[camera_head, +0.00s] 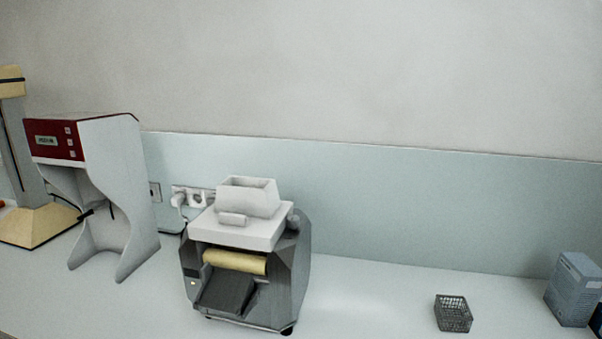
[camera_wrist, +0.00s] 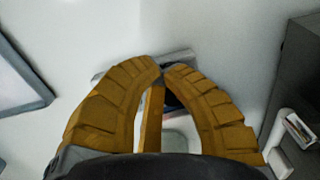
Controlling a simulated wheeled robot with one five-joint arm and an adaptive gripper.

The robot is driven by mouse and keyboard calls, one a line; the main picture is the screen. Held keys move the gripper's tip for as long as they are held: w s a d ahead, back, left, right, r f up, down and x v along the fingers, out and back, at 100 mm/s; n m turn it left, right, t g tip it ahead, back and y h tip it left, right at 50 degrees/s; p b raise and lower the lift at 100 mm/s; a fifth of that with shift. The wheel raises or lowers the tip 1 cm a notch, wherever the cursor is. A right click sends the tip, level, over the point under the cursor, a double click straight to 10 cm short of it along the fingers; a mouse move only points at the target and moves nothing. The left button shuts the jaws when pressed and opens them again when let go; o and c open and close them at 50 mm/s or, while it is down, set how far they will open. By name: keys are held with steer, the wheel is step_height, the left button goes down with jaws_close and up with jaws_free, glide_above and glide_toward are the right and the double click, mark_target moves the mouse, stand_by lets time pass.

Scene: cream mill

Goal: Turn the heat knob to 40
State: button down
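The likely mill (camera_head: 245,265) stands on the counter in the head view. It has a grey body, a white hopper (camera_head: 247,197) on top and a yellow roller (camera_head: 235,261) in front. A small rounded grey part shows at its upper right; I cannot tell whether it is the heat knob. No knob marking or number is readable. My gripper (camera_wrist: 161,68) shows only in the wrist view. Its ochre ribbed fingers curve in and their tips meet, with nothing seen held. Behind them is a pale bar-like thing (camera_wrist: 184,56) and a dark patch, partly hidden by the fingers.
A white stand with a red panel (camera_head: 55,139) is left of the mill, near wall sockets (camera_head: 188,196). A wire basket (camera_head: 453,313) and a blue-grey box (camera_head: 573,290) are at right. The counter between is clear. A dark grey block (camera_wrist: 304,75) is at right in the wrist view.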

steer(key=shift+w+d+r+p, duration=0.25)
steer(key=shift+w+d+p, duration=0.25)
steer(key=shift+w, duration=0.1)
stand_by(0.3)
steer(key=shift+w+a+b, duration=0.1)
steer(key=shift+a+b, duration=0.2)
steer(key=shift+a, duration=0.05)
steer(key=shift+w+d+r, duration=0.1)
steer(key=shift+w+r, duration=0.1)
steer(key=shift+w, duration=0.25)
steer(key=r+p, duration=0.5)
steer(key=shift+s+r, duration=0.1)
steer(key=shift+s, duration=0.3)
